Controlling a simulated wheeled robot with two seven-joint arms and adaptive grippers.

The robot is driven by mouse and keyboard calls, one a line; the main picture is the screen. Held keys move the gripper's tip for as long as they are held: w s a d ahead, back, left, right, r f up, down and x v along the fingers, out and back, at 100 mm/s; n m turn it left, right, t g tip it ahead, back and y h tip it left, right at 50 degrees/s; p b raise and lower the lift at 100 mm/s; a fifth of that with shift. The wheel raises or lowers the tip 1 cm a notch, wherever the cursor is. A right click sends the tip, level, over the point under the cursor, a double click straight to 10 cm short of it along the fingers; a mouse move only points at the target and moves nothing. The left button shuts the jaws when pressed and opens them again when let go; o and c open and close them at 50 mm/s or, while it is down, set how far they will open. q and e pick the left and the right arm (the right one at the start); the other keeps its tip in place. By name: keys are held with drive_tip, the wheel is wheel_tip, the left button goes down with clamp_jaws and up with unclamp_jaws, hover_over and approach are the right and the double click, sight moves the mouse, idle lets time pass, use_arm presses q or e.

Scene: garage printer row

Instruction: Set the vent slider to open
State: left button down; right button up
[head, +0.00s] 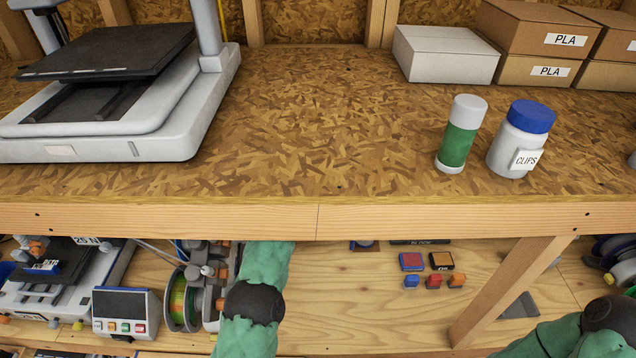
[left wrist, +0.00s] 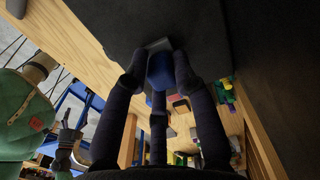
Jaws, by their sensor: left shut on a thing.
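In the left wrist view, my left gripper (left wrist: 160,80) has its dark fingers closed around a blue block (left wrist: 161,67), which looks like the knob of the vent slider. A small grey piece (left wrist: 158,44) shows just behind the block, against a dark flat panel (left wrist: 215,22). The slider's track and any markings cannot be made out, so its setting cannot be read. In the head view my left arm reaches in under the workbench edge, and the bench hides its gripper. Only a part of my right arm shows at the lower right; its gripper is out of frame.
The bench's front edge (head: 400,217) runs above my left arm. On it stand a large printer (head: 130,135), a green-and-white bottle (head: 458,140), a clips jar (head: 505,147) and boxes (head: 445,55). Below are a spool (head: 178,298), a small screen unit (head: 124,308) and several coloured blocks (head: 432,281).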

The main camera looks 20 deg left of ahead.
use_arm(q)
drive_tip(key=shift+w+d+r, duration=0.2)
drive_tip(key=shift+w+r, duration=0.15)
drive_tip(key=shift+r, duration=0.15)
drive_tip(key=c, duration=1.2)
unclamp_jaws()
drive_tip(key=shift+c, duration=0.2)
drive_tip(key=shift+o, duration=0.8)
drive_tip(key=shift+w+d, duration=0.1)
drive_tip(key=shift+d, duration=0.05)
drive_tip(key=shift+d+f, duration=0.15)
